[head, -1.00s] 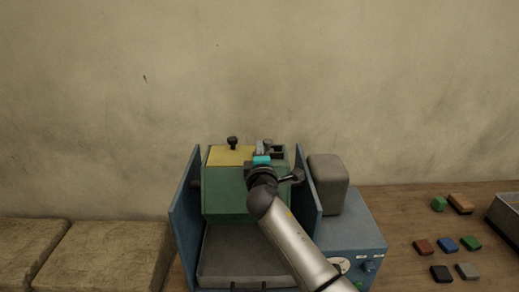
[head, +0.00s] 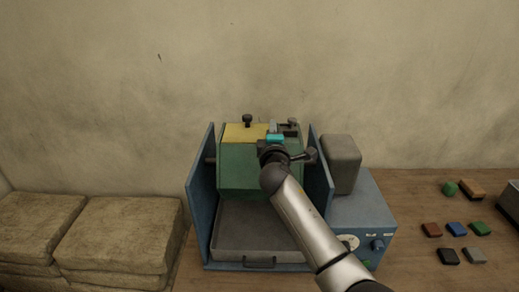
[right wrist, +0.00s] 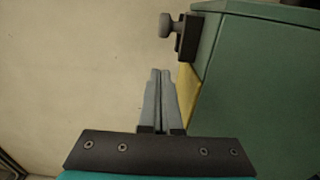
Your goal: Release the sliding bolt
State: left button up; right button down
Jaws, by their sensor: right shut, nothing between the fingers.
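A green housing (head: 250,170) with a yellow top plate (head: 240,136) sits between two blue side walls. A black knob (head: 247,119) stands up on the plate's far edge. A dark fitting (head: 291,129) lies right of the plate; I cannot tell for sure which part is the bolt. My right gripper (head: 272,127) is shut and empty above the plate's right side, by the dark fitting. In the right wrist view its fingertips (right wrist: 160,73) are together, apart from a round-headed knob (right wrist: 168,25) on a dark bracket. My left gripper is out of view.
A grey tray (head: 230,240) lies below the housing. A grey block (head: 342,163) stands on a blue control box (head: 362,210) at right. Small coloured blocks (head: 456,229) and a grey bin (head: 510,208) are further right. Stacked cushion-like slabs (head: 115,235) lie at left.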

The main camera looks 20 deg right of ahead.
jog(key=shift+s+a, duration=1.1)
jog(key=shift+s+d+f, duration=0.1)
jog(key=shift+s+d, duration=0.25)
jog(key=shift+s, duration=0.25)
jog(key=shift+s+d, duration=0.3)
jog(key=shift+s, duration=0.25)
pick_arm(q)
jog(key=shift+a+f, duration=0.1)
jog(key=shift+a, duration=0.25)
pick_arm(e)
jog(key=v, duration=0.5)
jog(key=shift+s+a, duration=0.2)
jog(key=shift+a, duration=0.2)
